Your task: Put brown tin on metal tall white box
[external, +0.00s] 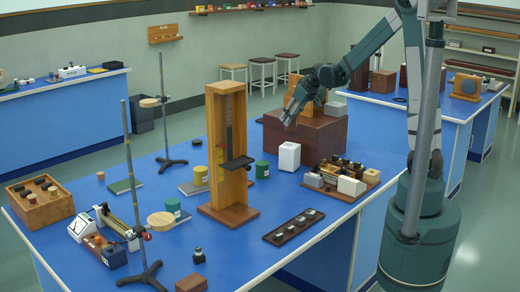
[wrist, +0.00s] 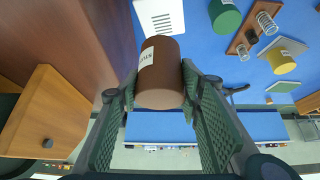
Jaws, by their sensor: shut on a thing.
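The brown tin (wrist: 161,75) with a white label is between the two green fingers of my gripper (wrist: 160,88) in the wrist view. My gripper is shut on it. In the external view my gripper (external: 291,112) hangs above and close to the white box, in front of the large brown box; the tin is hard to make out there against the brown. The white box (external: 289,157) stands upright on the blue bench.
A large brown wooden box (external: 325,133) stands just behind the white box. A tall wooden stand (external: 213,150) and a green tin (external: 262,170) are to its left. A board with several small parts (external: 342,178) lies to its right. Blue bench in front is partly clear.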

